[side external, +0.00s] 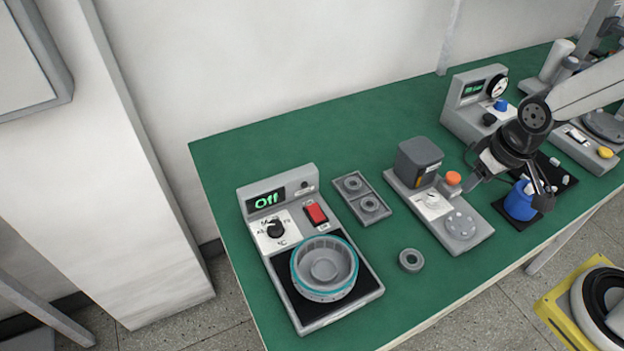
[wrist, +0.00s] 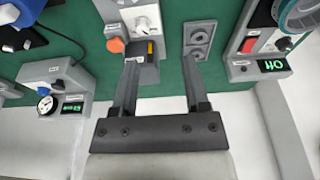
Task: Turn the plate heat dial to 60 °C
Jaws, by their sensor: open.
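The plate heat dial (side external: 276,229) is a black knob on a white scale, on the grey hot plate unit (side external: 357,307) at the left of the side view. The unit's display (side external: 266,199) reads "Off" in green. The dial shows in the wrist view (wrist: 285,43) at the upper right. A round grey motor housing with a teal rim (side external: 325,265) sits on the black plate. My gripper (side external: 545,196) is at the right of the bench, far from the dial. In the wrist view its two fingers (wrist: 160,80) are apart with nothing between them.
A red switch (side external: 316,213) is beside the dial. A grey tray with two bearings (side external: 362,198) and a loose ring (side external: 411,260) lie right of the unit. A device with an orange knob (side external: 453,178) and a blue container (side external: 520,201) stand farther right. Green bench shows between them.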

